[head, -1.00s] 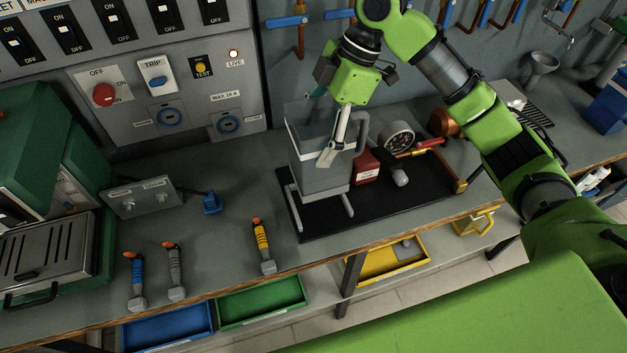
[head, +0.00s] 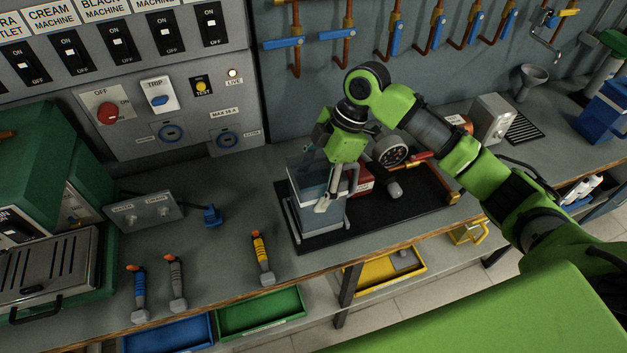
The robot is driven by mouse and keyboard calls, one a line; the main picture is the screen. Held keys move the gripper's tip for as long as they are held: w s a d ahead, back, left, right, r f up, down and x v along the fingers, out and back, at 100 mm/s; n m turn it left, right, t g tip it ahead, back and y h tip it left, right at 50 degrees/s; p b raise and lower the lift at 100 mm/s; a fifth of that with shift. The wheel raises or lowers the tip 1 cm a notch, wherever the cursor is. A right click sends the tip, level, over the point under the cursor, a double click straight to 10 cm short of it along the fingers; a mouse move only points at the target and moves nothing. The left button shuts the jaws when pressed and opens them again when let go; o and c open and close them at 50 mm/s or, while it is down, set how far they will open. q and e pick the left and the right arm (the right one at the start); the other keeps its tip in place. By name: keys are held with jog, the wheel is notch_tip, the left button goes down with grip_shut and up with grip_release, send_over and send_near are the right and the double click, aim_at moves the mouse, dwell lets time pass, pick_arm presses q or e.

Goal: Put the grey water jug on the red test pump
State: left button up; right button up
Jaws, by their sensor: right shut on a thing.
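The grey water jug (head: 306,186) is a boxy, see-through grey container, upright at the left end of the red test pump. My right gripper (head: 335,195) reaches down over it and is shut on it; the fingers hide part of its near right side. The red test pump has a red body (head: 364,183), a round gauge (head: 391,151) and a red and brass lever, all on a black base tray (head: 405,210). The jug is low between the pump's metal rails; I cannot tell whether it rests on them. My left gripper is out of view.
A green machine (head: 30,185) stands far left, a switch panel (head: 190,90) behind. A blue jug (head: 603,112) is far right. Open coloured drawers (head: 262,310) are under the bench.

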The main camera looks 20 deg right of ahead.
jog(key=o, duration=2.1)
jog(key=shift+o, duration=0.2)
jog(key=shift+s, duration=0.1)
jog(key=b+v, duration=0.3)
jog(key=v, duration=0.9)
jog(key=shift+r, duration=0.1)
